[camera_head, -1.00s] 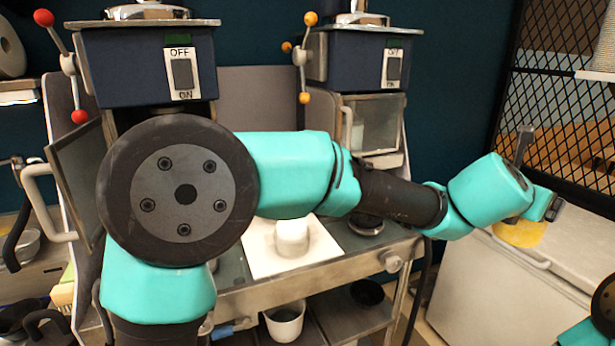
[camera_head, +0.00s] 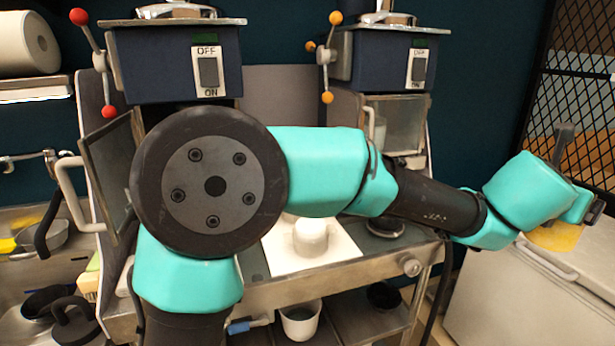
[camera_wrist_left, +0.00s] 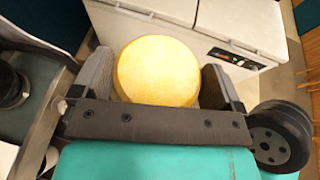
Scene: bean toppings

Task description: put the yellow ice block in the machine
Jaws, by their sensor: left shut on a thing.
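The yellow ice block (camera_head: 555,237) is a round disc held low at the right of the head view, over the white freezer chest. My left gripper (camera_wrist_left: 157,75) is shut on it, one finger on each side, as the left wrist view shows. Two dark blue machines stand on the counter. One has red-knobbed levers (camera_head: 172,62) and a glass door (camera_head: 108,170) swung out at its left. The other has orange-knobbed levers (camera_head: 390,60) and a glass panel (camera_head: 400,125) below its body. The block is well right of both. My arm hides the space under the red-knobbed machine. My right gripper is out of view.
A white cylinder (camera_head: 311,235) stands on a white board (camera_head: 345,245) on the counter, below my arm. The white freezer chest (camera_head: 500,300) is at the lower right, with black mesh (camera_head: 565,80) behind. A sink with bowls is at the far left.

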